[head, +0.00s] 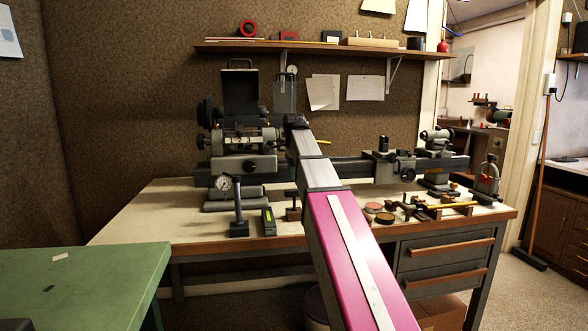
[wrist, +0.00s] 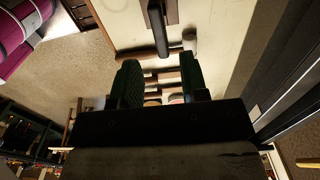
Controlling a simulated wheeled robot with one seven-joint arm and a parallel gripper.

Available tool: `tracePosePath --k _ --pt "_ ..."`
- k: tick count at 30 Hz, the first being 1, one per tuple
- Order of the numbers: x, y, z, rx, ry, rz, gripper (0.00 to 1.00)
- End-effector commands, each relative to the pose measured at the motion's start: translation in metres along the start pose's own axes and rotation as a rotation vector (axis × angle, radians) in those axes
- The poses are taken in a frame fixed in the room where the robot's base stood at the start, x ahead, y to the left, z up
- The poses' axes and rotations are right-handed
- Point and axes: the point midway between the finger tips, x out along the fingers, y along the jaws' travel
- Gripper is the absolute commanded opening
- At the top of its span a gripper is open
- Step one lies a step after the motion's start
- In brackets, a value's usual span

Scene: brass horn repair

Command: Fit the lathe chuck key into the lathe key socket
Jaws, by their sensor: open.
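My gripper (wrist: 159,66) is open in the wrist view, its two dark green fingers apart over the pale bench top. I see nothing clasped between them. Just beyond the fingertips is a T-shaped dark bar (wrist: 159,30) with a crosspiece, by a brown block; it may be the chuck key, but I cannot be sure. In the head view a small brown T-shaped piece (head: 292,206) stands at the bench's front, left of my arm. The lathe (head: 243,142) stands at the back of the bench. I cannot make out the key socket. My arm hides the gripper in the head view.
A dial gauge on a stand (head: 238,205) and a small dark green-topped box (head: 268,221) stand at the bench's front left. Several small tools and round tins (head: 385,218) lie right of my arm. A green table (head: 85,275) is at left. The bench's left end is clear.

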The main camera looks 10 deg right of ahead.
Motion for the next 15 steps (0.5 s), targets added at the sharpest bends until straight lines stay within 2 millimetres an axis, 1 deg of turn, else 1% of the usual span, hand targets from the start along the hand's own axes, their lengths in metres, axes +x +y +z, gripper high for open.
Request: tracePosePath --k 1,15 --pt "0.007 0.001 0.000 0.000 0.000 0.002 0.40" --pt "0.054 0.001 0.000 -0.001 0.000 0.001 0.40"
